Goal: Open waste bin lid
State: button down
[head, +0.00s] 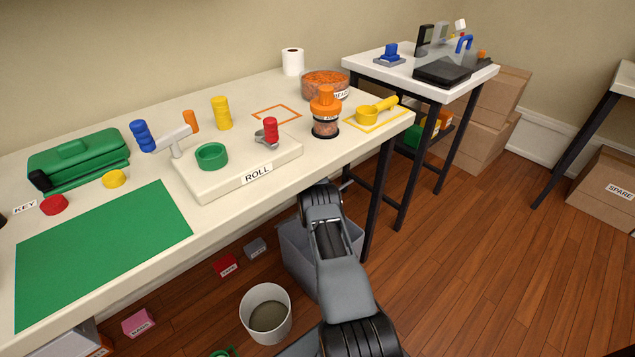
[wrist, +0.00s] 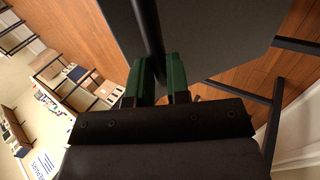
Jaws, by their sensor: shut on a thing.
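A grey bin (head: 294,258) stands on the floor under the front edge of the workbench, partly hidden by my arm. In the head view my arm reaches down in front of it and hides my gripper and most of the bin's top, so I cannot tell how far its lid is open. In the wrist view my gripper's green fingers (wrist: 161,75) are shut on a dark bar (wrist: 147,30). The bar runs beside a broad dark grey panel (wrist: 215,30). I cannot tell for certain whether this panel is the lid.
The workbench (head: 110,290) holds several tools above the bin. A round white container (head: 254,331) stands on the floor nearby. A second table (head: 375,68) and cardboard boxes (head: 478,147) are at the back right. Wooden floor (head: 480,260) is clear at right.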

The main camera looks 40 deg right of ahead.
jog(key=shift+w+a+f, duration=0.15)
jog(key=shift+w+f, duration=0.05)
jog(key=shift+f, duration=0.05)
jog(key=c, duration=1.4)
grip_release()
jog(key=shift+o, duration=1.4)
jog(key=shift+r, duration=0.1)
